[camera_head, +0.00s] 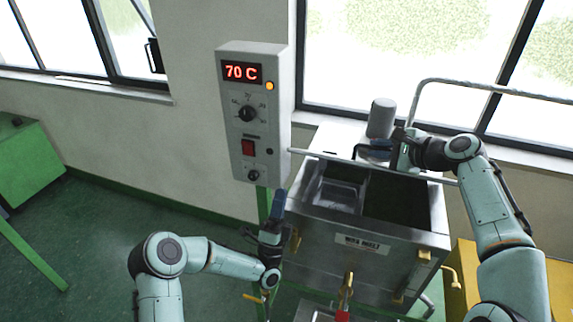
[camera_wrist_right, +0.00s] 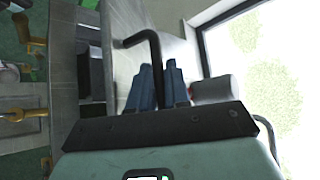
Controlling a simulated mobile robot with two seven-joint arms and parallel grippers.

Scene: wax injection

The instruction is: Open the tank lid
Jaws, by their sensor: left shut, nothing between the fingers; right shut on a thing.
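The wax melt tank (camera_head: 325,222) is a grey metal box whose top shows open, with a metal compartment on the left and a dark interior on the right. A pale grey panel, apparently the lid (camera_head: 336,140), is behind the opening, swung back. My right gripper (camera_head: 372,152) is behind the tank opening, shut on the black lid handle. In the right wrist view the bent black handle (camera_wrist_right: 150,42) passes at the blue fingers (camera_wrist_right: 156,86), which partly hide it. My left gripper (camera_head: 279,204) is shut and empty, fingers up, by the tank's front left corner.
A control box (camera_head: 254,115) reading 70 C stands left of the tank. A grey cylinder (camera_head: 381,118) and a bent rail (camera_head: 480,85) are behind it. A valve with a red part (camera_head: 343,310) is in front. A yellow cabinet (camera_head: 468,268) is at the right.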

